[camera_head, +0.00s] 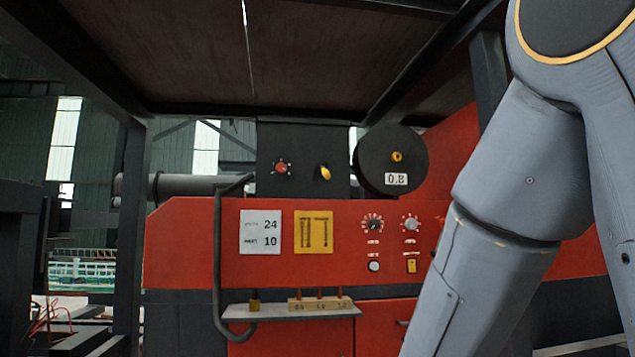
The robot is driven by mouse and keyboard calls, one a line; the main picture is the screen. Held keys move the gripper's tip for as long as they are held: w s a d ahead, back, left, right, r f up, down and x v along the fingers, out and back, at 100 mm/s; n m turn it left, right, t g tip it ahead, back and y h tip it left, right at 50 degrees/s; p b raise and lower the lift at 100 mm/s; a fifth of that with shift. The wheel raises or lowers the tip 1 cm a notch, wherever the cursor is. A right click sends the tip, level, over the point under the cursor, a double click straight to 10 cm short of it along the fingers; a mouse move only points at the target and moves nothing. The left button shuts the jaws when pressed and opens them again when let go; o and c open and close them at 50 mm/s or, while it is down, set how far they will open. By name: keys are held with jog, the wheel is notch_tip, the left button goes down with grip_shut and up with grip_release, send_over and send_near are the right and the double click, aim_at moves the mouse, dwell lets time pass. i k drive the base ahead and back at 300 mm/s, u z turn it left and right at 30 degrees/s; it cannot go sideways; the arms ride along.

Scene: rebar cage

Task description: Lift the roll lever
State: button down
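A black box (303,190) sits on top of a red machine (190,235) in the middle of the view. On its front is a small yellow lever (325,173), tilted, which looks like the roll lever, though no label shows. A red knob (281,168) is to its left. My grey arm comes down on the right and covers part of the machine. My gripper is out of view below the frame.
The red panel carries a white "24 / 10" card (260,232), a yellow card (313,232), dials (372,223) and a switch (411,266). A shelf (290,311) holding a wooden block juts out below. Dark posts (130,230) and a roof frame the machine.

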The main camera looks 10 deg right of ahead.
aim_at(325, 173)
jog(key=u, duration=1.15)
jog(key=i, duration=1.2)
jog(key=z, duration=1.25)
